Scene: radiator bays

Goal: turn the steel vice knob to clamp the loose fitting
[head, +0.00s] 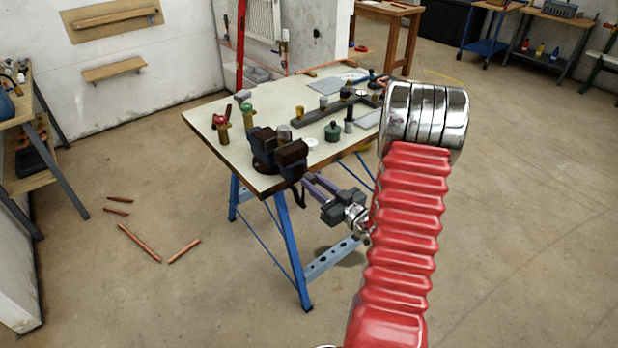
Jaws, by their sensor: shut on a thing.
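The dark vice (264,150) is mounted at the near corner of the workbench in the head view. A small greyish fitting (283,132) shows at its jaws; I cannot tell how firmly it sits. My gripper (308,184) reaches in from the right, below the vice's front jaw (291,154), just off the bench edge. Its purple-grey fingers are shut on the vice knob, which is mostly hidden between the fingertips. A dark bar hangs down just left of the fingertips.
The pale workbench top (225,152) carries red-handled and green-handled valves (221,126), a green round pot (332,132) and a long dark bar (318,117). Blue bench legs (290,245) stand below the gripper. Copper pipes (140,243) lie on the floor at left.

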